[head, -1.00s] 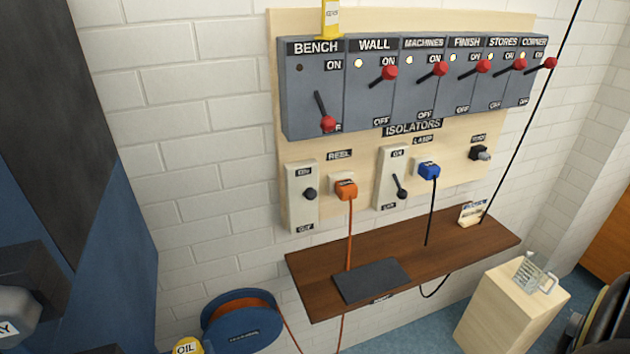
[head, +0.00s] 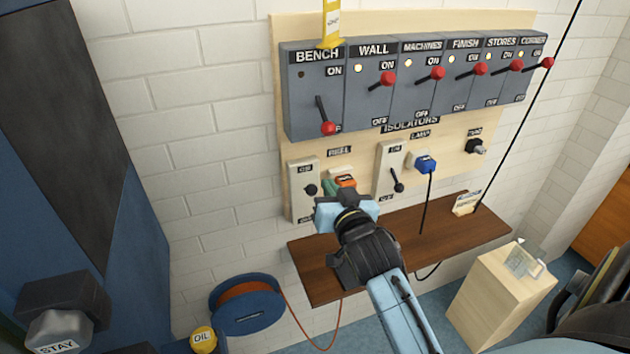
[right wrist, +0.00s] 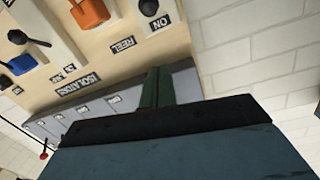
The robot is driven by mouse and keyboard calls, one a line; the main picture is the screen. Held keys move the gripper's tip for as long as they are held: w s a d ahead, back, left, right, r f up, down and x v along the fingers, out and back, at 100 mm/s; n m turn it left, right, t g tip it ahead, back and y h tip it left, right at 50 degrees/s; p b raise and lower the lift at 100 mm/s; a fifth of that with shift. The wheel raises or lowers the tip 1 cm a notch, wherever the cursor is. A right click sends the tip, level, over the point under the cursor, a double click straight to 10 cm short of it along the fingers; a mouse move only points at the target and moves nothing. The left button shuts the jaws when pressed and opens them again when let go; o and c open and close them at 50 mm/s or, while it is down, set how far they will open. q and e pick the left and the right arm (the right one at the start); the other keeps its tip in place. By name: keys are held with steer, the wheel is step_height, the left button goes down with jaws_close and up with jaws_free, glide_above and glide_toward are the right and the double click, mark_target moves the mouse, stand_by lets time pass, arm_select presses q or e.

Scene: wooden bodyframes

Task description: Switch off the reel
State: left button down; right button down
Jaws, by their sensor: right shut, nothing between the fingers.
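The reel switch (head: 302,203) is a pale upright plate under the isolator boxes, left of the orange plug (head: 346,180). Its dark knob (head: 311,189) sits between the ON mark above and the lower end of the plate; its exact setting is hard to tell. My right gripper (head: 328,188) is shut and empty, its green fingers just right of the knob and in front of the plug's left side. I cannot tell whether they touch anything. The right wrist view shows the shut fingers (right wrist: 157,88), the knob (right wrist: 149,7) and the plug (right wrist: 90,12). My left gripper is out of view.
The lamp switch (head: 388,180) and blue plug (head: 425,163) are to the right. Isolator boxes (head: 365,105) with red-knobbed levers hang above, a yellow tag (head: 332,22) on BENCH. A brown shelf (head: 450,235) is below, the blue cable reel (head: 247,305) lower left.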

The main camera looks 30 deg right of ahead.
glide_above(315, 191)
steer(key=w+d, duration=0.1)
steer(key=shift+f+p, duration=0.4)
steer(key=f, duration=0.3)
steer(key=shift+s+a, duration=0.3)
steer(key=shift+s+a+f, duration=0.15)
steer(key=shift+f, duration=0.25)
